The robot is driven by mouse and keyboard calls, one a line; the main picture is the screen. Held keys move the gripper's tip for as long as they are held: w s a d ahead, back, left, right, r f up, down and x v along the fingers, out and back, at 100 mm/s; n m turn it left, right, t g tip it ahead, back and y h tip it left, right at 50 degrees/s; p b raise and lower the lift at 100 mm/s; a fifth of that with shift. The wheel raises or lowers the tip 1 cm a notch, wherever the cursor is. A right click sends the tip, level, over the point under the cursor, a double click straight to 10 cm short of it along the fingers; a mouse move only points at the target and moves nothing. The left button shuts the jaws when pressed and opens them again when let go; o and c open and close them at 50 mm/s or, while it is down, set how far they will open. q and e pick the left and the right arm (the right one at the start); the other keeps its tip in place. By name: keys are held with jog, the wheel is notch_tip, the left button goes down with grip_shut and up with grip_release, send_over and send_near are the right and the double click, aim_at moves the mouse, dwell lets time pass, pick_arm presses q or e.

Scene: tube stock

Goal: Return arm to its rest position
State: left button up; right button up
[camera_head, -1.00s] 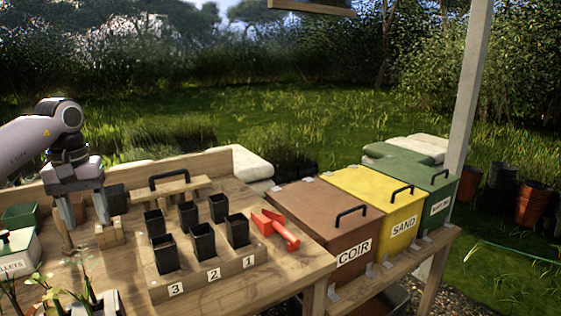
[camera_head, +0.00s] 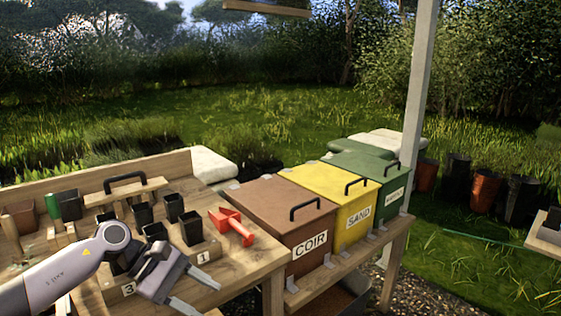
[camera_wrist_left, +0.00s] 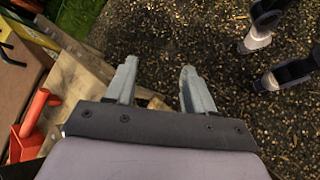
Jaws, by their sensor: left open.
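My left arm comes in from the left in the head view, and its gripper (camera_head: 190,306) is over the front edge of the workbench (camera_head: 240,268). Its two fingers are apart with nothing between them. In the left wrist view the open left gripper (camera_wrist_left: 155,85) points down over dark gravel. It is clear of the pots and the red scoop. The arm hides part of the numbered pot tray (camera_head: 205,254). My right gripper is not seen in the head view. Dark jointed parts at the top right of the wrist view cannot be made out surely.
Several black pots (camera_head: 173,207) stand in the tray. A red scoop (camera_head: 232,225) lies beside it. The COIR bin (camera_head: 275,220), SAND bin (camera_head: 338,195) and a green bin (camera_head: 372,178) stand closed to the right. A wooden post (camera_head: 418,110) rises behind them. Gravel (camera_wrist_left: 210,40) lies in front.

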pick_arm(q)
jog(key=s+d+n+t+h, duration=0.5)
jog(key=d+n+h, duration=0.3)
jog(key=d+n, duration=0.45)
jog(key=s+a+f+m+t+y, duration=0.2)
jog(key=s+a+f+m+y, duration=0.6)
jog(key=f+m, duration=0.3)
jog(key=s+a+f+m+t+y, duration=0.3)
jog(key=s+a+f+m+y, duration=0.4)
jog(key=m, duration=0.8)
jog(key=s+a+f, duration=0.1)
jog(key=s+f, duration=0.2)
jog(key=f, duration=0.1)
jog(key=shift+a+f+y, duration=0.15)
jog(key=shift+f+y, duration=0.1)
jog(key=shift+y, duration=0.15)
